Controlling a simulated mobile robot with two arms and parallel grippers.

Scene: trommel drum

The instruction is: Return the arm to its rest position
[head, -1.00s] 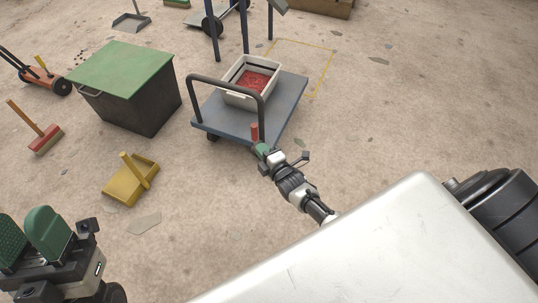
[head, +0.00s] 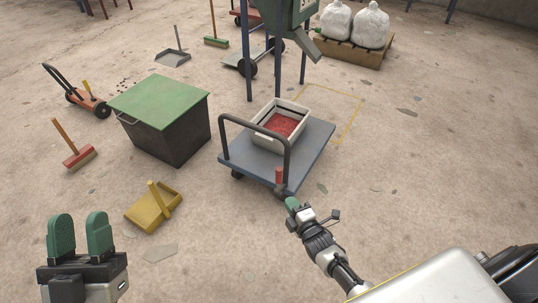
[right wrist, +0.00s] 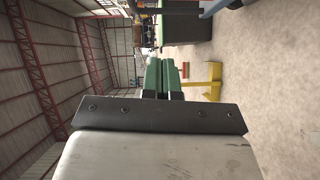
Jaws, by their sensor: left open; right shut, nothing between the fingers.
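My right gripper (head: 291,203) is shut and empty at the end of the right arm, in the middle of the head view. Its green fingers show pressed together in the right wrist view (right wrist: 163,76). In the head view it appears close to the near corner of the blue cart, by a short red upright piece (head: 278,176); whether it touches is unclear. My left gripper (head: 81,237) is open and empty at the lower left, its green fingers pointing up.
The blue flatbed cart (head: 310,154) carries a white crate (head: 265,139) with red contents. A green-lidded bin (head: 180,139), yellow dustpan (head: 138,213) and red broom (head: 80,157) stand left. White sacks (head: 370,26) lie on a pallet behind. The floor at right is open.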

